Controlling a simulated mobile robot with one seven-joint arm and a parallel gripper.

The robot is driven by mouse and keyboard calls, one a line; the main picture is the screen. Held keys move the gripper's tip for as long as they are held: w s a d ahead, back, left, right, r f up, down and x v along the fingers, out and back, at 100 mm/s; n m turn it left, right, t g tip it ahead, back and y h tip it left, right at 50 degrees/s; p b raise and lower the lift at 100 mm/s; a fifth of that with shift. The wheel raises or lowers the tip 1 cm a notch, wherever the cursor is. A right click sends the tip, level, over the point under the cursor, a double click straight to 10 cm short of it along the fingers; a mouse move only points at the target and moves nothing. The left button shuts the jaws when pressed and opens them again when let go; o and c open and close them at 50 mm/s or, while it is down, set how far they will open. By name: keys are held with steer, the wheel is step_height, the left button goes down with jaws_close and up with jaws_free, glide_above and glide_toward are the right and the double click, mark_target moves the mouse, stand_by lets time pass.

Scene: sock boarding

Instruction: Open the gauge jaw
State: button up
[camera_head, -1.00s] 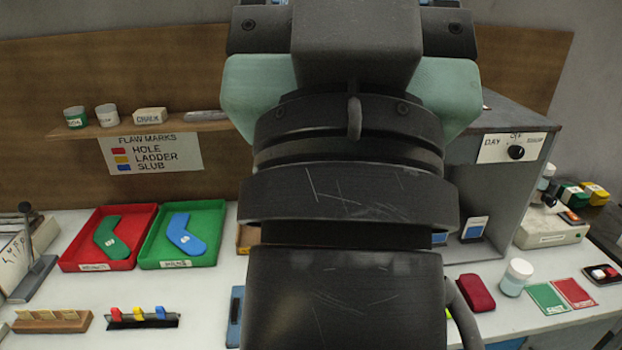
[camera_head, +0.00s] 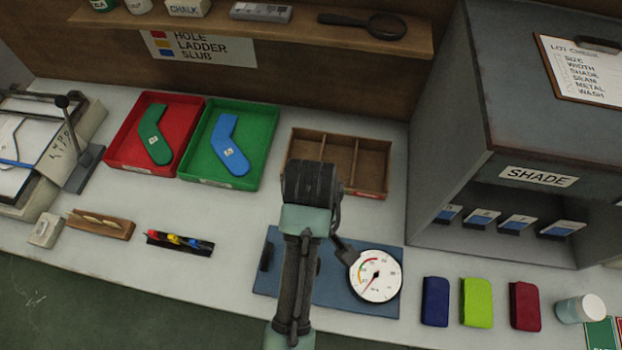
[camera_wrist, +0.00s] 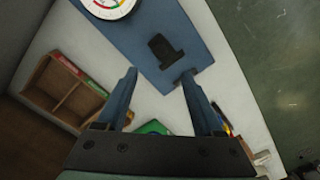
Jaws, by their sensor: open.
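The gauge has a white round dial (camera_head: 378,288) with coloured marks, mounted on a blue base plate (camera_head: 382,243). A small black block (camera_head: 266,256) stands near the plate's left end. In the wrist view the dial (camera_wrist: 108,4) is cut off at the top, and a black block (camera_wrist: 164,48) lies on the blue plate (camera_wrist: 205,38) beyond my fingertips. My gripper (camera_wrist: 159,75) is open and empty, with its fingers spread toward the plate. In the head view my arm covers the plate's middle, so the gripper and part of the gauge are hidden there.
An empty wooden divided box (camera_head: 340,157) stands behind the gauge. Red (camera_head: 123,152) and green (camera_head: 262,150) trays lie left of it. Blue, lime and red pouches (camera_head: 478,302) sit right of the dial, below the grey shade booth (camera_head: 455,140).

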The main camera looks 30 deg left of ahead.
step_height(320, 180, down, 12)
steer(key=shift+f, duration=0.1)
steer(key=shift+c, duration=0.3)
jaws_close()
stand_by(0.3)
stand_by(1.0)
